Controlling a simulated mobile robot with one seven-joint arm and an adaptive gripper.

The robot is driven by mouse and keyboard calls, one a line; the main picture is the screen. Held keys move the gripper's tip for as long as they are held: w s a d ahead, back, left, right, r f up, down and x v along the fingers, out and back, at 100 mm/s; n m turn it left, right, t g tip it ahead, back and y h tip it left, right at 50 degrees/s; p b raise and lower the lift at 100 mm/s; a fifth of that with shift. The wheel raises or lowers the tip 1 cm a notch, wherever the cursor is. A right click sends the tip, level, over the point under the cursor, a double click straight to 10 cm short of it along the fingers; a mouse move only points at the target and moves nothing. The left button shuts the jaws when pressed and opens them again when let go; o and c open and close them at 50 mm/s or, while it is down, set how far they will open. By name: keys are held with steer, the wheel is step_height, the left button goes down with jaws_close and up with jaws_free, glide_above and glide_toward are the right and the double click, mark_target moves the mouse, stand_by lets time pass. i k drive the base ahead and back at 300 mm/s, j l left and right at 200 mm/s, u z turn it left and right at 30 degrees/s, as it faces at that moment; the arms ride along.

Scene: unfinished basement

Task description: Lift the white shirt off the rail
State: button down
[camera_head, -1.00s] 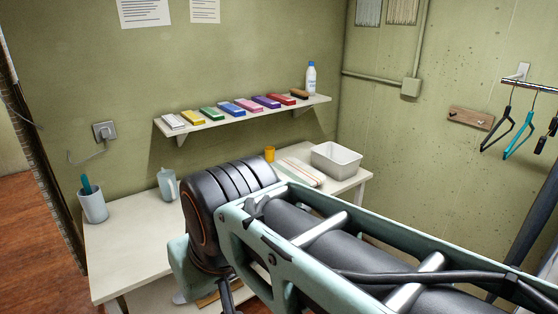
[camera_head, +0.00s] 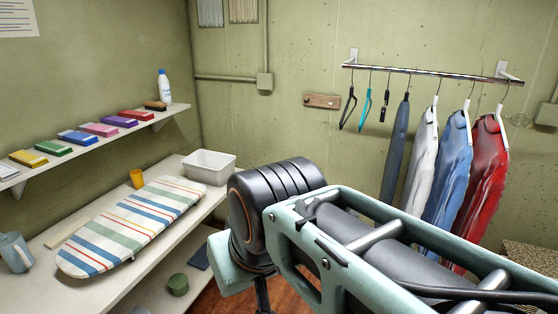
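The white shirt (camera_head: 420,158) hangs on a hanger from the metal rail (camera_head: 430,73) on the back wall. A dark grey garment (camera_head: 395,150) hangs to its left, and a blue shirt (camera_head: 450,165) hangs close on its right. A red shirt (camera_head: 486,170) hangs at the right end of the row. My arm crosses the lower right of the view and hides the lower part of the garments. My gripper's fingers cannot be made out, so its state is not shown.
Empty black (camera_head: 349,108) and teal (camera_head: 366,108) hangers hang left of the garments. A striped ironing board (camera_head: 135,225) lies on the white table (camera_head: 75,290), with a white bin (camera_head: 209,167) behind. A shelf (camera_head: 95,140) holds coloured boxes and a bottle (camera_head: 164,87). A wooden hook board (camera_head: 322,101) is on the wall.

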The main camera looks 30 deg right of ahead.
mark_target(420, 177)
steer(key=z, duration=1.95)
steer(key=i+l, duration=0.15)
steer(key=i, duration=0.25)
steer(key=i+l+u, duration=0.1)
steer(key=i, duration=0.3)
